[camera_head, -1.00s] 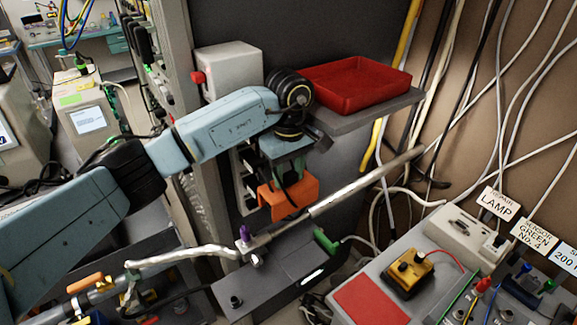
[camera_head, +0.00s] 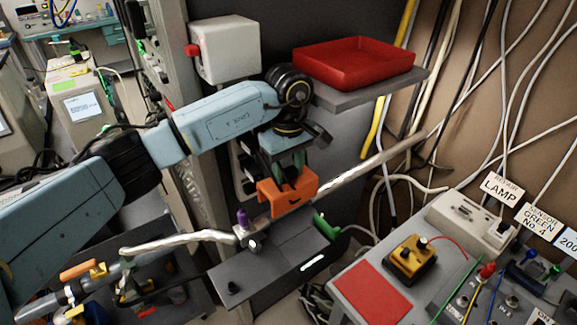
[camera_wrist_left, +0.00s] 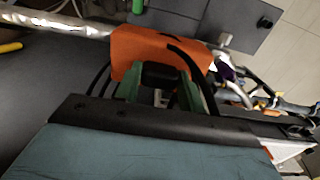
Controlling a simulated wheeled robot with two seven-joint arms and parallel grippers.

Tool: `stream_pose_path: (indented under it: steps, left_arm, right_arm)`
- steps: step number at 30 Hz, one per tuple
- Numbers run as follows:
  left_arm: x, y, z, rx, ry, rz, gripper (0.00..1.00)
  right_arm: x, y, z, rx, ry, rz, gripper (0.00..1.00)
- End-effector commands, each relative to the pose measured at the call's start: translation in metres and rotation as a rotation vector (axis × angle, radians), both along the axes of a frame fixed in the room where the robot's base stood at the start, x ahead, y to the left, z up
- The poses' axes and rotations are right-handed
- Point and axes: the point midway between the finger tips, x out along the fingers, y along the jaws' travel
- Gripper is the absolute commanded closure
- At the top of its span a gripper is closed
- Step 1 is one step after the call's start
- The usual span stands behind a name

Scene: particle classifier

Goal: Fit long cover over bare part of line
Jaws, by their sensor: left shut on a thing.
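The line runs as a foil-wrapped left stretch (camera_head: 175,243) to a metal clamp with a purple knob (camera_head: 243,220), then on as a wrapped right stretch (camera_head: 360,168). My left gripper (camera_head: 290,168) is shut on the orange long cover (camera_head: 287,192). The cover lies across the line's path right of the clamp and hides the stretch there. I cannot tell whether it is seated or just above. In the left wrist view, the green fingers (camera_wrist_left: 160,88) grip the cover (camera_wrist_left: 150,48), and the foil line (camera_wrist_left: 55,24) meets its left end. My right gripper is not in view.
A grey bench plate (camera_head: 275,262) lies below the cover. A red tray (camera_head: 352,62) stands on a shelf above right. A grey box with red knob (camera_head: 225,50) is behind my arm. A yellow-topped device (camera_head: 412,258) and a red pad (camera_head: 370,290) are at right.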

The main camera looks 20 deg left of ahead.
Motion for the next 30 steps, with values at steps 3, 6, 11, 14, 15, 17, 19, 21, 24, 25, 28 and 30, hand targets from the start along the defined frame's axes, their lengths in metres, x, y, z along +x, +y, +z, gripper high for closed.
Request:
stream_pose_path:
  steps: [3, 6, 11, 14, 15, 17, 19, 21, 24, 25, 28, 30]
  left_arm:
    - [0.000, 0.000, -0.011, 0.000, -0.001, 0.001, 1.00]
    - [0.000, 0.000, -0.017, 0.000, -0.002, 0.001, 1.00]
    - [0.000, 0.000, -0.029, 0.000, -0.001, 0.001, 1.00]
    - [0.000, 0.000, -0.036, 0.001, -0.001, 0.001, 1.00]
    - [0.000, 0.000, -0.039, 0.001, -0.001, 0.001, 1.00]
    - [0.000, 0.000, -0.043, 0.001, -0.001, 0.001, 1.00]
    - [0.000, 0.000, -0.048, -0.001, -0.001, 0.001, 1.00]
    - [0.000, 0.000, -0.052, -0.001, -0.001, 0.001, 1.00]
    - [0.000, 0.000, -0.058, -0.001, -0.001, 0.001, 1.00]
    - [0.000, 0.000, -0.060, -0.001, -0.001, 0.001, 1.00]
    - [0.000, 0.000, -0.064, -0.001, -0.001, 0.001, 1.00]
    - [0.000, 0.000, -0.066, -0.001, -0.001, 0.001, 1.00]
  right_arm:
    - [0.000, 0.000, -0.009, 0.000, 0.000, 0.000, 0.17]
    - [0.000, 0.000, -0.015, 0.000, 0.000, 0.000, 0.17]
    - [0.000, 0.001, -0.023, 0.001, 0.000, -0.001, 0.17]
    - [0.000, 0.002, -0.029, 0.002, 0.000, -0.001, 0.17]
    - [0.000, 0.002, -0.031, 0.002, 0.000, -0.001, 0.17]
    - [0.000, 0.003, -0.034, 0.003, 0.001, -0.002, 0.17]
    - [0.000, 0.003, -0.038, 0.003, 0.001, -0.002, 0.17]
    - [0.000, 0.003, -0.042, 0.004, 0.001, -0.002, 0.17]
    - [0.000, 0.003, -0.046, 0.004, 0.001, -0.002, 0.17]
    - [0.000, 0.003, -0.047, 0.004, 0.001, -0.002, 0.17]
    - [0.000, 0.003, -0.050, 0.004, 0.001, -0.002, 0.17]
    - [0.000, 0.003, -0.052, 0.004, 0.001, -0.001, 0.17]
